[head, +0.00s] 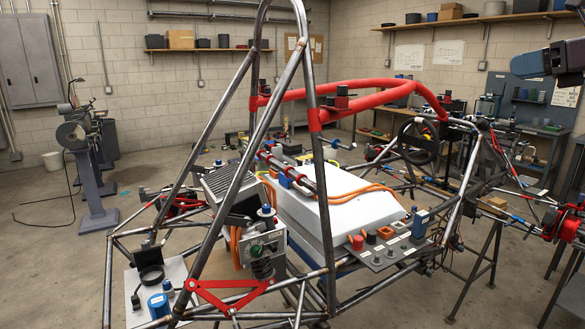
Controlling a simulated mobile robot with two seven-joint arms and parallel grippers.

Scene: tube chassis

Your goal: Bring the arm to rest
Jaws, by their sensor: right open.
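My right gripper (524,65) is at the upper right edge of the head view, dark with a bluish front part. It is open and nothing shows between its fingers. It is in the air, to the right of the tube chassis (228,172), and appears clear of it. Most of the right arm is cut off by the picture edge. My left gripper is not in view.
The chassis fills the middle, with a red padded bar (375,90), a white box (335,205) and a switch panel (385,250). A bench grinder on a stand (85,150) is at left. Shelves (480,20) line the back wall. The left floor is mostly free.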

